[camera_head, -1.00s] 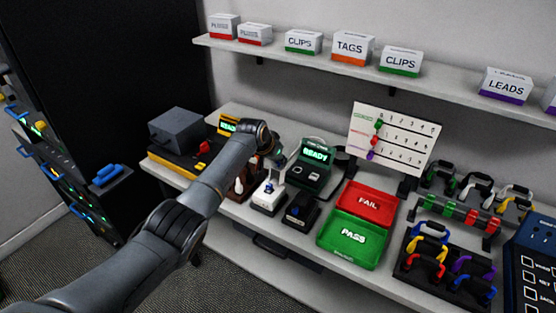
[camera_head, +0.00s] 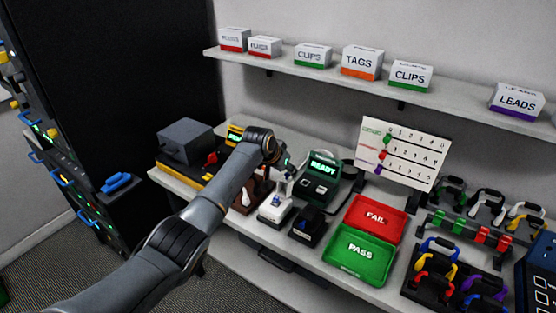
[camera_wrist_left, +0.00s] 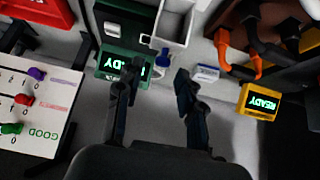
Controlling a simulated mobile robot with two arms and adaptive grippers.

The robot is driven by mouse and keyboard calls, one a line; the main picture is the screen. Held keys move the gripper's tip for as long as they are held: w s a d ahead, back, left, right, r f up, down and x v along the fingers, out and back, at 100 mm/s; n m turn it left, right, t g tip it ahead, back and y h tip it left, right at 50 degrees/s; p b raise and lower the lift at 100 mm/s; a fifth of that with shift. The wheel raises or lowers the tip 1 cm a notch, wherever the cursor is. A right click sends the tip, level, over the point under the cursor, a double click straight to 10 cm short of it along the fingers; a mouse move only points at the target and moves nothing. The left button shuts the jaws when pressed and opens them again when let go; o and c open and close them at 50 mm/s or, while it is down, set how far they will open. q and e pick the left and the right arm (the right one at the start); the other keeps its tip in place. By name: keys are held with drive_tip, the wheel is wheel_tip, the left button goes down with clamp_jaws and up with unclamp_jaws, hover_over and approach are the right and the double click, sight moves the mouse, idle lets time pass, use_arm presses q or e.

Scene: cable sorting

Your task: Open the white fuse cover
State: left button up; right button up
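A small white device (camera_head: 274,208), likely the fuse holder with the white cover, stands on the bench left of a black block. In the left wrist view a white box-like part (camera_wrist_left: 175,22) with a grey face shows at the top. Whether its cover is open I cannot tell. A small blue piece (camera_wrist_left: 162,57) is just below it. My left gripper (camera_head: 285,168) is above the back of the white device. In the wrist view my left gripper (camera_wrist_left: 157,88) has its fingers apart with nothing between them. My right gripper is not in view.
A green tester (camera_head: 318,178) reading READY stands right of the gripper. A black block (camera_head: 307,222), red FAIL tray (camera_head: 374,216) and green PASS tray (camera_head: 360,256) are to the right. A yellow-black unit (camera_head: 183,172) is at left. A shelf (camera_head: 330,74) runs above.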

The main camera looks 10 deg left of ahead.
use_arm(q)
drive_tip(key=v, duration=1)
drive_tip(key=shift+r, duration=0.15)
